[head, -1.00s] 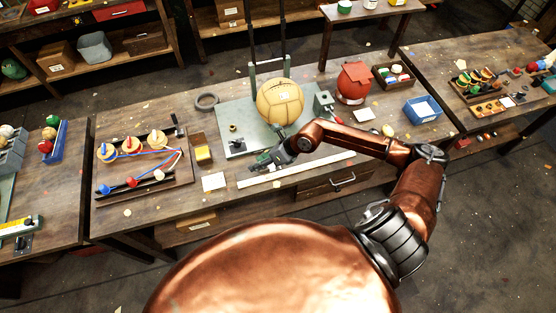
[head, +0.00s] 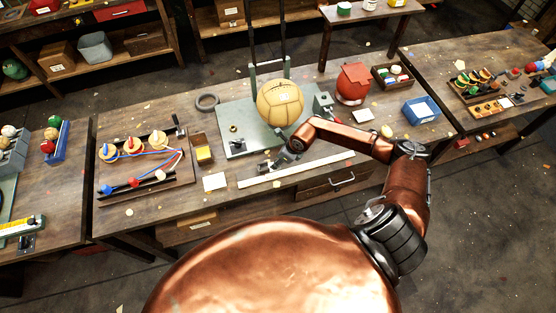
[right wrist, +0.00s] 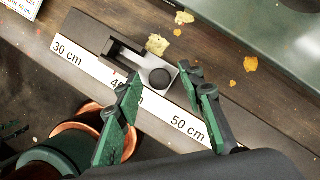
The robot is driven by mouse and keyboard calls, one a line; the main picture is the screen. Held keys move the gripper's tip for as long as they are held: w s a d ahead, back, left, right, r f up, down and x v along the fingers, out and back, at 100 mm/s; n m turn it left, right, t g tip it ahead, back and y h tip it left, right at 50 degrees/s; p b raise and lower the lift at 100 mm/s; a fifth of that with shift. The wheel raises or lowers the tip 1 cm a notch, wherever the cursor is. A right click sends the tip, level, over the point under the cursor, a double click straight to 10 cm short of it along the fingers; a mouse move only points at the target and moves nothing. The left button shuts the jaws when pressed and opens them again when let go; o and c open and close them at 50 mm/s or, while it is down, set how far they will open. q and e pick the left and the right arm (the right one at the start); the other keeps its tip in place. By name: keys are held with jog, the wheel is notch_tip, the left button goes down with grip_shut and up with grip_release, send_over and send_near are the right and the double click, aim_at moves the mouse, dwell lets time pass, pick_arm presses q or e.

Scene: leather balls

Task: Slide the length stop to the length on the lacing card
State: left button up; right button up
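The length stop (right wrist: 128,58) is a grey metal slide with a round black knob (right wrist: 160,77), in the right wrist view. It sits along the white scale (right wrist: 90,72), which reads 30 cm at left and 50 cm at right; a finger partly covers the middle mark. My right gripper (right wrist: 161,72) is open, its green fingertips on either side of the knob; I cannot tell if they touch it. In the head view my right gripper (head: 277,158) is over the scale strip (head: 300,169). A white card (head: 214,182) lies left of the strip; its cut-off corner (right wrist: 25,7) seems to read 40 cm.
A tan ball (head: 280,102) sits on the grey-green plate (head: 236,118) behind the gripper. A lacing board (head: 145,178) with pegs and cords is at left, beside a small box with yellow (head: 203,152). A red item (head: 353,83) and blue bin (head: 421,109) are at right.

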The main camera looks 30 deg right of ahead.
jog(key=shift+c, duration=0.7)
grip_shut()
